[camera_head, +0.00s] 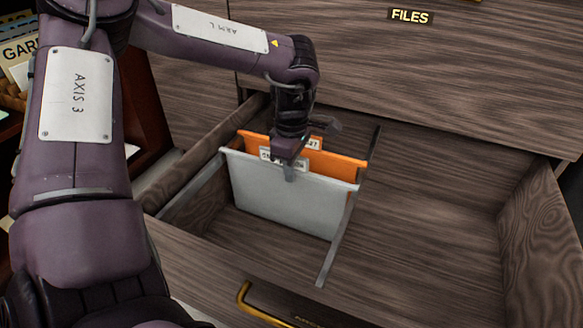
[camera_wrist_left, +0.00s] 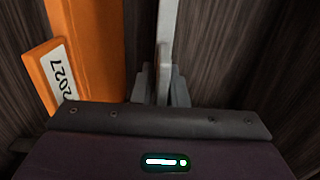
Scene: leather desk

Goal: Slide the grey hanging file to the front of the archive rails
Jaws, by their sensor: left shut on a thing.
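The grey hanging file (camera_head: 285,197) hangs across the two rails in the open drawer, with a white label tab on its top edge. An orange hanging file (camera_head: 335,162) hangs just behind it; in the left wrist view its orange face (camera_wrist_left: 95,60) and a tab reading 2027 show. My left gripper (camera_head: 290,172) reaches down from above and is shut on the grey file's top edge near its middle. In the left wrist view the fingers (camera_wrist_left: 160,88) sit on either side of the grey edge (camera_wrist_left: 166,35). My right gripper is not in view.
The archive rails, the left one (camera_head: 192,184) and the right one (camera_head: 340,238), run front to back. Rail length in front of the grey file is free. The drawer front carries a brass handle (camera_head: 262,308). The drawer's right part is empty. A box of cards (camera_head: 15,60) stands far left.

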